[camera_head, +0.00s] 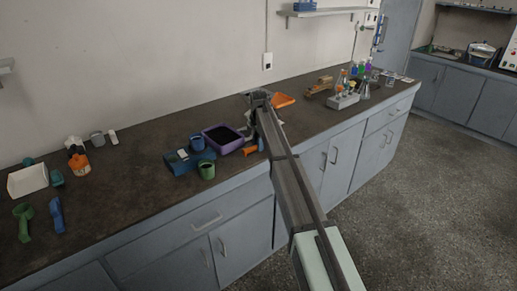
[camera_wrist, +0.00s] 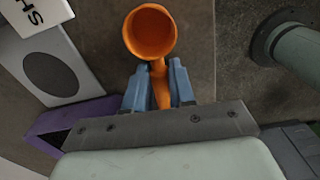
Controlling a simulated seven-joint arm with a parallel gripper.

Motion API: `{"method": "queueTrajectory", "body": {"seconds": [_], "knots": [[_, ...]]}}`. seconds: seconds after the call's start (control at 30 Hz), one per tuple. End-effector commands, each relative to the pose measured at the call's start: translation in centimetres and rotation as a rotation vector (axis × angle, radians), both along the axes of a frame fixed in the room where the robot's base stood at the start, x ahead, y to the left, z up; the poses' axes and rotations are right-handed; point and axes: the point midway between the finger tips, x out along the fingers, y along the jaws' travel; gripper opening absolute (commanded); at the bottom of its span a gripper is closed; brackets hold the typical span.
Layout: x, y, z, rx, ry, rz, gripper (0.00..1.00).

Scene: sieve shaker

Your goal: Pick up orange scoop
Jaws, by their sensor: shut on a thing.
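The orange scoop (camera_wrist: 150,34) shows in the wrist view with its round cup toward the top and its handle running down between my fingers. My gripper (camera_wrist: 160,84) is shut on the handle, with one blue-grey finger on each side. Whether the scoop touches the counter I cannot tell. A small orange piece (camera_head: 251,150) shows left of the arm, beside the purple tray (camera_head: 224,148), and seems to be part of the scoop.
The purple tray (camera_wrist: 44,132) lies left of my gripper in the wrist view. A white panel with a grey disc (camera_wrist: 50,73) and a grey-green cylinder (camera_wrist: 297,50) stand nearby. An orange tray-like piece (camera_head: 284,100) and glassware are further right.

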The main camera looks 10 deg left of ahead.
Motion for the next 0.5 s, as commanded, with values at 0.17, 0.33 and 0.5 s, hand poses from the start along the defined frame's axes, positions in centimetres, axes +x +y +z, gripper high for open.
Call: {"method": "queueTrajectory", "body": {"seconds": [0.17,0.33,0.5], "knots": [[0.0,0.0,0.0,0.0,0.0,0.0,0.0],[0.1,0.0,1.1,0.0,-0.001,0.0,0.0],[0.1,0.0,3.9,0.001,-0.002,0.0,0.0]]}}
